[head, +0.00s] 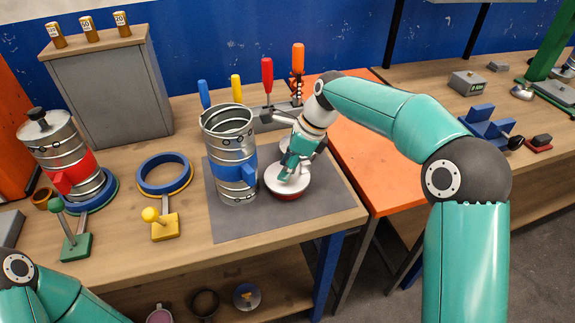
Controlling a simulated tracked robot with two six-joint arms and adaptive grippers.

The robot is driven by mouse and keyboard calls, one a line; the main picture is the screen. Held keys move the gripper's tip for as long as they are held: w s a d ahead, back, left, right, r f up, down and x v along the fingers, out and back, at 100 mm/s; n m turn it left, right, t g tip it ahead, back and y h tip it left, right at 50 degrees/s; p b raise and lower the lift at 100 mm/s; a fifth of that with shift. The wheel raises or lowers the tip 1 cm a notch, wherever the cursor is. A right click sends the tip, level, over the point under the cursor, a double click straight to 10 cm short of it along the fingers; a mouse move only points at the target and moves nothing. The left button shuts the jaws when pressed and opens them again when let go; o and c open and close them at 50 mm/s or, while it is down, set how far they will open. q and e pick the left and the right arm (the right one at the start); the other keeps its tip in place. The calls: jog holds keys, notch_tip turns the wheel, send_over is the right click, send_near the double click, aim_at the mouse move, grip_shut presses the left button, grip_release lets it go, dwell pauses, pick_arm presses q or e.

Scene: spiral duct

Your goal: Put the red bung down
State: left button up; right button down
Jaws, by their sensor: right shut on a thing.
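The red bung (286,196) is a round disc with a pale top and a red lower rim. It is at the right part of the dark grey mat (235,226), right of the open metal spiral duct (236,137) with the blue band. My right gripper (290,174) points down and is shut on the bung from above, hiding part of its top. I cannot tell whether the bung touches the mat or hangs just above it. Only a link of my left arm shows at the bottom left; its gripper is out of view.
Screwdrivers stand in a rack (262,116) behind the duct. A blue ring (165,174), a yellow-knobbed stand (164,226) and a capped duct with a red band (60,150) are to the left. The mat's front strip is clear, near the bench edge.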

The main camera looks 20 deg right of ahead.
jog(key=c, duration=0.7)
grip_release()
jog(key=shift+o, duration=0.2)
jog(key=p+v, duration=0.1)
jog(key=v, duration=1.1)
